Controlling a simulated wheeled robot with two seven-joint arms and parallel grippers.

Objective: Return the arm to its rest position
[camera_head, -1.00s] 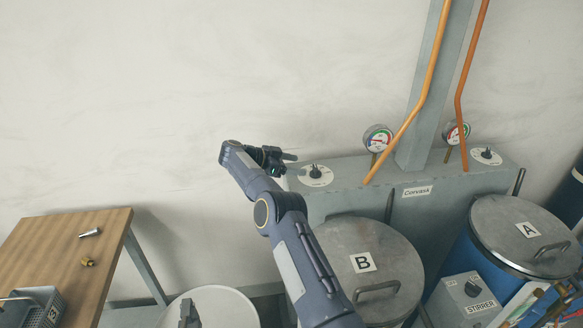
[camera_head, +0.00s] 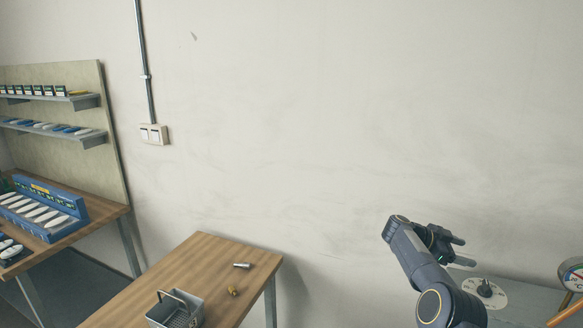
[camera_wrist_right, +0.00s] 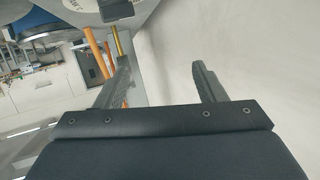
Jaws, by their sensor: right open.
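My right gripper (camera_head: 458,248) is at the right of the head view, at the end of my raised right arm. It is beside the grey machine top with a black knob (camera_head: 484,289). In the right wrist view its two fingers (camera_wrist_right: 160,82) stand apart with nothing between them, close to the pale wall. My left gripper does not show in the head view.
A wooden table (camera_head: 212,257) holds a grey basket (camera_head: 160,314), a small silver part (camera_head: 242,265) and a brass part (camera_head: 233,291). At far left, a workbench (camera_head: 99,217) carries a blue insole rack (camera_head: 77,207) below shelves (camera_head: 88,140). A gauge (camera_head: 573,274) is at the right edge.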

